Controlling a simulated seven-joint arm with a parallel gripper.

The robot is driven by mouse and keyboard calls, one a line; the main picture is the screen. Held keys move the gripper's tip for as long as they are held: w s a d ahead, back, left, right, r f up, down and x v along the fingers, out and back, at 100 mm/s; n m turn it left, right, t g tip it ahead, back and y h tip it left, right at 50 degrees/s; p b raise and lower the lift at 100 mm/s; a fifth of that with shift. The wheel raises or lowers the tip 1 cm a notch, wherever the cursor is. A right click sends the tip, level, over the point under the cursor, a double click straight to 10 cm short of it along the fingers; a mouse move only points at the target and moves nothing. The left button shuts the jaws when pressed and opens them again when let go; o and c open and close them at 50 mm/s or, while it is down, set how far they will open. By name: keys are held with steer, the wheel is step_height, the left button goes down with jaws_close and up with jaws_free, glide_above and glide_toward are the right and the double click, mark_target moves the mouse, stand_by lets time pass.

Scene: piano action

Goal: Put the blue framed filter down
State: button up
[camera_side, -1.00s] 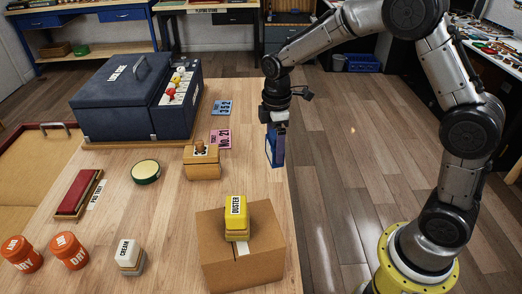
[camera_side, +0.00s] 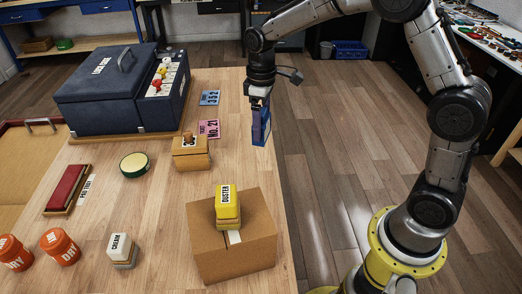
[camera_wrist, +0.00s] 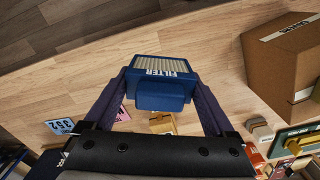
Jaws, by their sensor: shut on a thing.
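The blue framed filter (camera_wrist: 160,70) is between my gripper's two fingers in the wrist view, with its pleated face and the FILTER label showing. In the side view the filter (camera_side: 261,128) hangs upright below my gripper (camera_side: 258,105), near the right edge of the wooden bench. My gripper (camera_wrist: 162,95) is shut on the filter's blue handle block. In the side view the fingers partly hide the filter. Whether its lower edge touches the bench cannot be told.
A cardboard box (camera_side: 235,255) with a yellow duster block (camera_side: 228,203) stands in front. A wooden box (camera_side: 190,155), pink ticket (camera_side: 209,129) and blue ticket (camera_side: 210,98) lie left of the filter. A dark blue case (camera_side: 105,95) stands at the back left. Floor lies right.

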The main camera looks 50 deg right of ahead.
steer(key=shift+w+r+m, duration=0.3)
steer(key=shift+w+m, duration=0.2)
steer(key=shift+m, duration=0.9)
steer(key=shift+w+r+m, duration=0.35)
steer(key=shift+w+m, duration=0.1)
steer(key=shift+m, duration=0.95)
steer(key=shift+w+r+m, duration=0.3)
steer(key=shift+w+m, duration=0.2)
steer(key=shift+m, duration=0.9)
